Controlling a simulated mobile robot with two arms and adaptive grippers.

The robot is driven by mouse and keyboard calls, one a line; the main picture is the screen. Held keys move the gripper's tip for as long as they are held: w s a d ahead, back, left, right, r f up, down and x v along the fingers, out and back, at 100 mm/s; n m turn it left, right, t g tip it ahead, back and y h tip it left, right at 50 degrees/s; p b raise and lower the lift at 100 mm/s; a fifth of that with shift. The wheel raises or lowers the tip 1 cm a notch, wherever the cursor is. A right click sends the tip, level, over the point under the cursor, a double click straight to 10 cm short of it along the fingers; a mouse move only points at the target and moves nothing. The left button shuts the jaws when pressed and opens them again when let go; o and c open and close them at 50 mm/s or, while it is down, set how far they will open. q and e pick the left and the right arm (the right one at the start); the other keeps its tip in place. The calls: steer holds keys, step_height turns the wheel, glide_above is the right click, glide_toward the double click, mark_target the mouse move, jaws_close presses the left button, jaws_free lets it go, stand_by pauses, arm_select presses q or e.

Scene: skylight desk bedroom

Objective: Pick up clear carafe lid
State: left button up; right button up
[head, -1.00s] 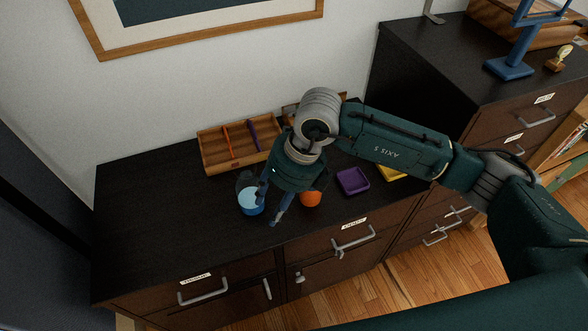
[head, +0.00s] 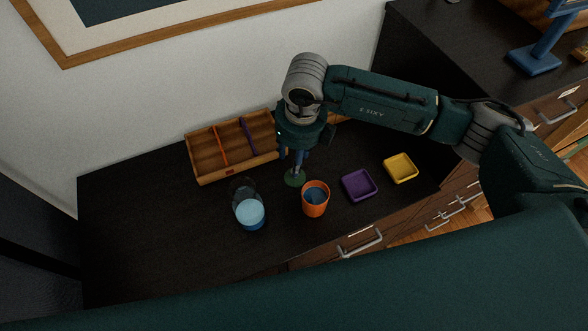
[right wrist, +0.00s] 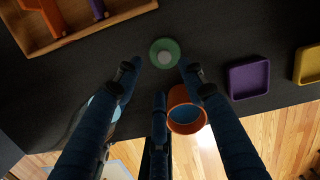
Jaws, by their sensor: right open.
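A round green lid with a pale knob (head: 294,179) lies on the dark dresser top, between a clear carafe with light blue in it (head: 249,214) and an orange cup (head: 316,199). I take this to be the carafe lid. My right gripper (head: 291,165) points down above it, partly covering it. In the right wrist view the lid (right wrist: 164,48) is whole and sits just beyond the open fingers (right wrist: 160,68), roughly centred between them. The gripper holds nothing. My fingers partly hide the carafe in that view. My left gripper is not in view.
A wooden divided tray (head: 207,159) stands behind against the wall. A purple dish (head: 359,185) and a yellow dish (head: 401,168) lie to the right. The orange cup (right wrist: 187,112) is close to my right finger. The dresser's left part is clear.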

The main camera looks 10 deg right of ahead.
steer(key=shift+s+f, duration=0.1)
steer(key=shift+f, duration=0.75)
steer(key=shift+f+p, duration=0.3)
steer(key=f+p, duration=0.1)
steer(key=f, duration=0.1)
steer(key=w+f+p, duration=0.1)
steer(key=f, duration=0.2)
steer(key=shift+d, duration=0.2)
steer(key=shift+w, duration=0.1)
steer(key=shift+c, duration=0.7)
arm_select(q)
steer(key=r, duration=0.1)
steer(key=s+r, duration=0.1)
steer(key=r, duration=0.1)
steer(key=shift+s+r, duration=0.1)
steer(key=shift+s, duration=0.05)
arm_select(e)
steer(key=c, duration=0.8)
